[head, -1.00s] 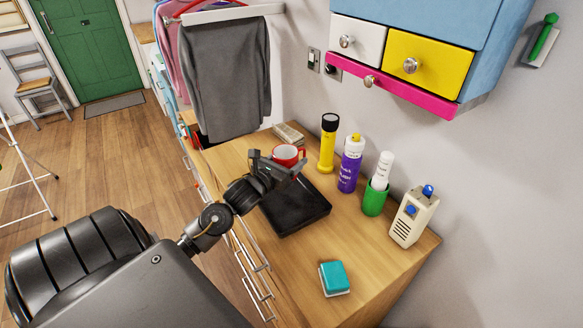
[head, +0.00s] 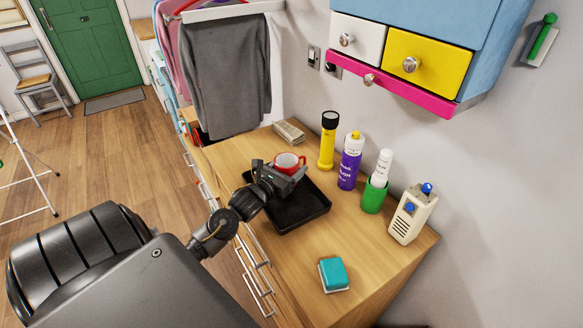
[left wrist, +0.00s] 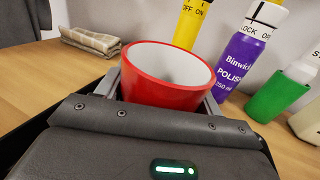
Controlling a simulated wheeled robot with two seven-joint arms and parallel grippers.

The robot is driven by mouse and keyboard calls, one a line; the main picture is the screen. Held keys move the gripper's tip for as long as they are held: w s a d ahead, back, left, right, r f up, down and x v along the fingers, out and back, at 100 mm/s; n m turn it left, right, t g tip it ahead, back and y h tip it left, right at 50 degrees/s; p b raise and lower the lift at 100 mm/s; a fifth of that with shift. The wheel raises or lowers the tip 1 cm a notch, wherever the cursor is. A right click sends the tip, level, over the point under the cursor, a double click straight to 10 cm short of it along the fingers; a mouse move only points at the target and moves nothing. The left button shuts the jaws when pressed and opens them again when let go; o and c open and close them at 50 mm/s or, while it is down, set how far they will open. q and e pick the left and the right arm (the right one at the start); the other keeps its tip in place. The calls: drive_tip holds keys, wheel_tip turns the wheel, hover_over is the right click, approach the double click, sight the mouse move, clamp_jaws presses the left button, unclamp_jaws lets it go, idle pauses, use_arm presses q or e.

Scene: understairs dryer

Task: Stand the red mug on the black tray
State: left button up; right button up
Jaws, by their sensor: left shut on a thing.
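The red mug (head: 287,162), white inside, is upright with its open top facing up. My left gripper (head: 284,170) is shut on it, with a finger on either side of the mug in the left wrist view (left wrist: 165,95). The black tray (head: 312,217) lies flat on the wooden top, and the mug is at or over its far end. The mug's base is hidden behind my gripper, so I cannot tell whether it touches the tray. My right gripper is out of view.
A folded cloth (head: 289,131) lies behind the mug. A yellow torch (head: 328,142), a purple spray bottle (head: 350,165), a green cup (head: 374,196) with a white bottle, and a cream device (head: 413,215) stand along the wall. A teal block (head: 333,274) lies in front.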

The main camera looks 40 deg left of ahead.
use_arm(q)
drive_tip(key=shift+f, duration=0.3)
drive_tip(key=o, duration=1.2)
drive_tip(key=shift+c, duration=0.2)
drive_tip(key=shift+r, duration=0.1)
